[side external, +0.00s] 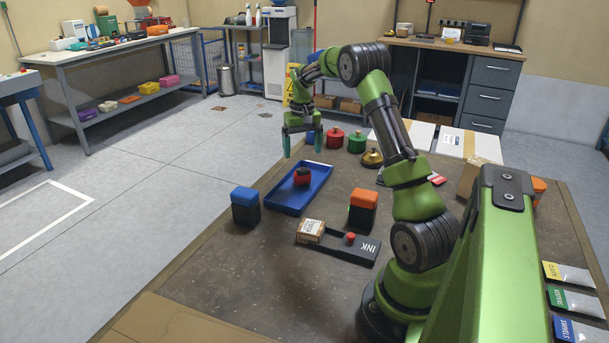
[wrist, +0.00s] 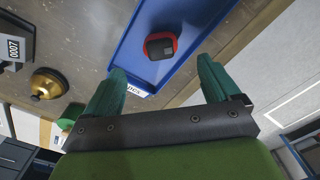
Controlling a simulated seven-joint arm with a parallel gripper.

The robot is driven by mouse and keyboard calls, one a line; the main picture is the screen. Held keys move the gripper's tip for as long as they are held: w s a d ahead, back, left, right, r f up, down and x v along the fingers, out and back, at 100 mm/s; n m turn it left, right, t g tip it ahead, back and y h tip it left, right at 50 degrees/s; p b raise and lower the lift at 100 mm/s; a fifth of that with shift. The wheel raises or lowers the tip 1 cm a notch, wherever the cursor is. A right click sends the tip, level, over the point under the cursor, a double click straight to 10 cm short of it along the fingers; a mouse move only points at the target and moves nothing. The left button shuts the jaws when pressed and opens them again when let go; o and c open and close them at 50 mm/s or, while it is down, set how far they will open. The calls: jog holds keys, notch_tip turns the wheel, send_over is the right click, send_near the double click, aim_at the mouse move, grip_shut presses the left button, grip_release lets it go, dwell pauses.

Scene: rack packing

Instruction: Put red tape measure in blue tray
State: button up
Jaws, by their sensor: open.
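The red tape measure (side external: 302,176), red with a black face, lies inside the blue tray (side external: 283,200) on the table. In the wrist view the tape measure (wrist: 160,46) rests on the floor of the blue tray (wrist: 128,62), apart from the fingers. My gripper (side external: 302,148) is open and empty, raised above the far end of the tray. Its two teal fingertips also show in the wrist view (wrist: 160,75), spread to either side below the tape measure.
A blue-topped black block (side external: 245,206) stands left of the tray and an orange-topped one (side external: 362,209) right of it. A black ink holder (side external: 352,250) with a small box (side external: 311,231) lies in front. A brass bell (side external: 372,158) and red and green round containers (side external: 335,138) stand behind.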

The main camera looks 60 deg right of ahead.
jog(key=s+a+r+n+t, duration=0.1)
jog(key=a+r+t, duration=0.1)
jog(key=a+r, duration=0.65)
jog(key=a+r+n+t, duration=0.1)
jog(key=a+r, duration=0.4)
jog(key=a, duration=0.7)
jog(key=s+a+n+t+y, duration=0.2)
jog(key=s+a+n+t, duration=0.1)
jog(key=s+a, duration=1)
jog(key=a+t, duration=0.1)
jog(key=a, duration=0.3)
jog(key=shift+s+a, duration=0.15)
jog(key=shift+s, duration=0.1)
